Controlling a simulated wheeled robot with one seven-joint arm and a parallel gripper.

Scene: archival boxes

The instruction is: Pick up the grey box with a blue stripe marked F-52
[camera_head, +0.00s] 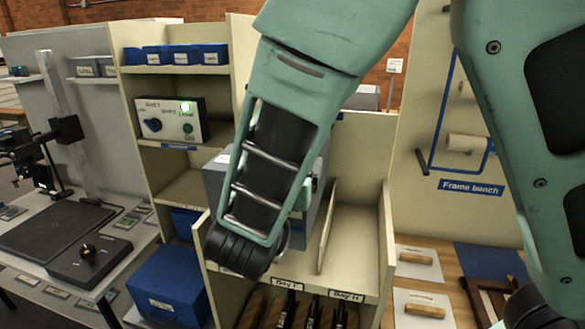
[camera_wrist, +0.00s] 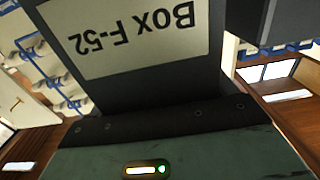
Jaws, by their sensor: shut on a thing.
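The grey box marked F-52 (camera_wrist: 210,85) fills the upper middle of the wrist view, very close. Its pale label (camera_wrist: 130,35) reads "Box F-52" upside down. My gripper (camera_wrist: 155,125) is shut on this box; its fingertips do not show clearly. In the head view, a grey box (camera_head: 214,185) shows behind my arm in the middle shelf unit, above the "Bay G" and "Bay H" signs, and is partly covered by my arm. The gripper itself is hidden there.
Blue boxes (camera_head: 185,55) sit on an upper shelf, and a large blue box (camera_head: 168,285) stands lower left. The frame bench is at right.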

